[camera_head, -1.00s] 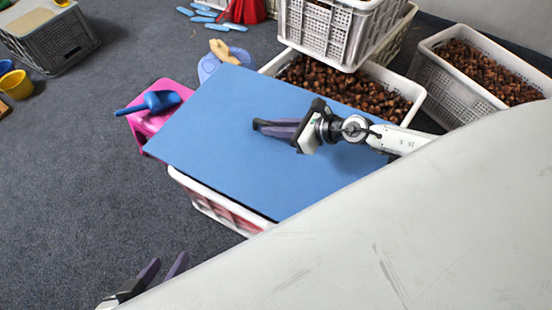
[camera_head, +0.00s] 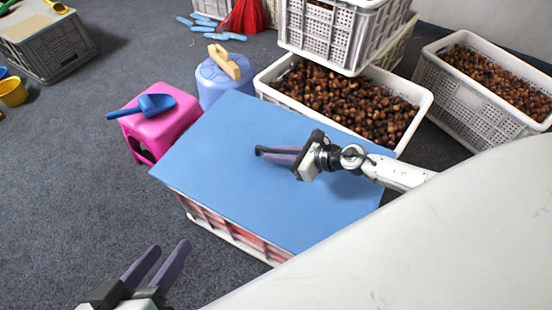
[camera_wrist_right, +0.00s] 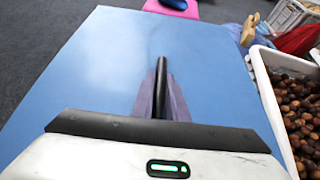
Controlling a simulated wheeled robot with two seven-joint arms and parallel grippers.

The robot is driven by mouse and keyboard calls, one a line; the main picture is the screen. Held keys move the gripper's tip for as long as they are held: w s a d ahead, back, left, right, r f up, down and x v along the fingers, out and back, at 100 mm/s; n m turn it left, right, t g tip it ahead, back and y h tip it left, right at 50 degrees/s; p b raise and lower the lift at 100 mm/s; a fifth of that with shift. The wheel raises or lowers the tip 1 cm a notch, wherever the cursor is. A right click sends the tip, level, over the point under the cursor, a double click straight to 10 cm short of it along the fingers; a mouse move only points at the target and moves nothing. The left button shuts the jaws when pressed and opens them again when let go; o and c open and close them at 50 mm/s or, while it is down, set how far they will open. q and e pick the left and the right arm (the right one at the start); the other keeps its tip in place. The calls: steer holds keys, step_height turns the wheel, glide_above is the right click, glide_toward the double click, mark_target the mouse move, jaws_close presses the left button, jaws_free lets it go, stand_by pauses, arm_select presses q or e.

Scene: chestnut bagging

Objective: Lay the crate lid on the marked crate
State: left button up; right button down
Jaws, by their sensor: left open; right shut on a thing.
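The crate lid is a flat blue board (camera_head: 225,190), lying about level over a white crate (camera_head: 240,238) with red showing through its side. The lid hides the crate's top and overhangs its left end; I cannot tell whether it rests on the rim. My right gripper (camera_head: 268,153) is above the lid's middle, shut on a dark bar-like handle that also shows in the right wrist view (camera_wrist_right: 161,85). My left gripper (camera_head: 160,262) is open and empty, low at the left, apart from the crate. No mark on the crate is visible.
A pink stool (camera_head: 160,128) with a blue scoop (camera_head: 155,104) and a blue drum (camera_head: 222,85) with a brush stand behind the lid. A chestnut crate (camera_head: 262,88) is close behind it; another (camera_head: 480,105) stands right.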

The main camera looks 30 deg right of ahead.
steer(key=shift+w, duration=0.1)
steer(key=shift+f, duration=0.2)
steer(key=c, duration=1.7)
jaws_free()
steer(key=shift+f, duration=0.1)
steer(key=shift+c, duration=0.2)
